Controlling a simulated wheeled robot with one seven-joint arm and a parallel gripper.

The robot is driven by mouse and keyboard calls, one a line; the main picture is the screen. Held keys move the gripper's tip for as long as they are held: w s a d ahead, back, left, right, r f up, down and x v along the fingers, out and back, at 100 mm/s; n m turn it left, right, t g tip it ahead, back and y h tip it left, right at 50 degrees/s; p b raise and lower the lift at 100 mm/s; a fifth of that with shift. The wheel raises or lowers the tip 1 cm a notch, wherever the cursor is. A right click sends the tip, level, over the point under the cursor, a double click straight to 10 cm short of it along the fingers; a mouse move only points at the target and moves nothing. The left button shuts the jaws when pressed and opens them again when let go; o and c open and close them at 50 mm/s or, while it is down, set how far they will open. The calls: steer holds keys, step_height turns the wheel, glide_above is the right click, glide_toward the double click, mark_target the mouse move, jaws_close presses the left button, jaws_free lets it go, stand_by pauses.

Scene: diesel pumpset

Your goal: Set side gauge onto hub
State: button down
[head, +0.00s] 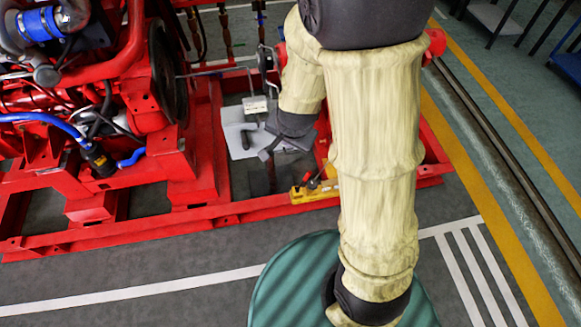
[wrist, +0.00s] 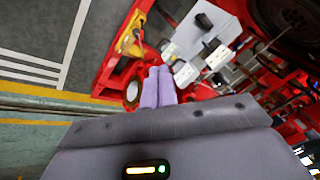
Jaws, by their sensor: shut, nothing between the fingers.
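My gripper (head: 266,152) is over the open bay of the red frame, near a pale plate (head: 238,128). In the wrist view its two fingers (wrist: 159,72) lie together with nothing between them. Small white blocks (wrist: 186,74) and (wrist: 218,58), with dark parts, show just beyond the fingertips; one white block (head: 254,104) also shows in the head view. A round part with a pale rim (wrist: 132,92) shows left of the fingers. I cannot tell for sure which of these is the side gauge or the hub.
The red frame (head: 275,211) runs around the bay, with a yellow tool-like item (head: 317,190) on its near rail. A red engine (head: 70,100) with hoses stands at left. A dark wheel (head: 168,70) stands beside the bay. Green-grey floor is free at right.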

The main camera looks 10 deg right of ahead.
steer(key=w+a+f+m+t+h+b, duration=0.1)
steer(key=w+f+m+t+h+b, duration=0.2)
steer(key=f+m+h+b, duration=0.2)
steer(key=w+a+f+m+t+h+b, duration=0.1)
steer(key=w+f+m+t+h+b, duration=0.2)
steer(key=f+m+b, duration=0.9)
step_height(320, 180, down, 16)
steer(key=t+h+b, duration=0.1)
steer(key=h+b, duration=0.2)
steer(key=b, duration=0.5)
steer(key=shift+w+a, duration=0.15)
steer(key=shift+a, duration=0.15)
steer(key=shift+r, duration=0.1)
steer(key=w+a+b+x, duration=0.1)
steer(key=a+b+x, duration=0.1)
steer(key=x, duration=1.1)
steer(key=shift+w+b, duration=0.4)
steer(key=shift+b, duration=0.3)
